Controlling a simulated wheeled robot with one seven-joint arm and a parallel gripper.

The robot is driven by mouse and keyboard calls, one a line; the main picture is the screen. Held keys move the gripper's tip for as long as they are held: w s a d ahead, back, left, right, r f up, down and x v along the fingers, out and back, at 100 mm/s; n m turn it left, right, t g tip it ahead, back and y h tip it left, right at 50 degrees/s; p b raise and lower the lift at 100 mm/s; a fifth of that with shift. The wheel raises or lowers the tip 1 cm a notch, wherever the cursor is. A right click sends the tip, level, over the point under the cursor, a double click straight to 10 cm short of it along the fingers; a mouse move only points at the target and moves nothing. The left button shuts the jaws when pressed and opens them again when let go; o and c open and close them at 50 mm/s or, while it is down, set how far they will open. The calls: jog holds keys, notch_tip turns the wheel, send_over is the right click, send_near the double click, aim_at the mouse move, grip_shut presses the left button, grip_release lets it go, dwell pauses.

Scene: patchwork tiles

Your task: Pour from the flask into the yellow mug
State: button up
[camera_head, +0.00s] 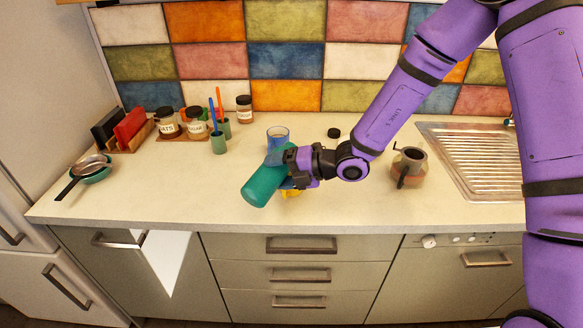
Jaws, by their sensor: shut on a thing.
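The green flask (264,186) is held steeply tilted above the counter, its broad end down to the lower left. My gripper (287,168) is shut on it, coming from the right. The yellow mug (291,192) stands on the counter below the gripper, mostly hidden behind the flask and gripper; only a little yellow shows. I cannot see the flask's mouth or whether anything flows from it.
A blue mug (278,134) stands just behind the flask. A small black lid (334,133) lies to its right, and a brown pot (409,167) stands before the sink (470,150). Jars (195,122) and bowls (92,168) are at left. The front left of the counter (170,190) is clear.

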aim_at(278, 150)
jog(key=n, duration=0.1)
jog(key=n+t+h, duration=0.1)
jog(key=shift+w+r+n, duration=0.15)
jog(key=shift+r+n, duration=0.1)
jog(key=shift+n, duration=0.05)
jog(key=shift+w+d+r+n+t+h, duration=0.3)
jog(key=shift+n+t+h, duration=0.1)
jog(key=shift+h, duration=0.1)
jog(key=shift+w+r+n+t+h, duration=0.2)
jog(key=shift+r+n+t+h, duration=0.25)
jog(key=shift+n+t, duration=0.2)
jog(key=shift+r+n+t, duration=0.2)
jog(key=shift+n+t, duration=0.05)
jog(key=shift+n, duration=0.3)
jog(key=shift+s+r+n+h, duration=0.1)
jog(key=shift+s+n+h, duration=0.1)
jog(key=shift+n+h, duration=0.15)
jog(key=r, duration=0.1)
jog(key=r+n+t, duration=0.1)
jog(key=r, duration=0.1)
jog(key=shift+s+a+r+t+h, duration=0.1)
jog(key=shift+s+a+t+h, duration=0.1)
jog(key=shift+t+h, duration=0.1)
jog(key=shift+s+n+t, duration=0.2)
jog(key=shift+n+t, duration=0.2)
jog(key=shift+n, duration=0.35)
jog(key=shift+a+r+n+t+h+b, duration=0.1)
jog(key=shift+r+n+t+h+b, duration=0.1)
jog(key=shift+n+t+h+b, duration=0.15)
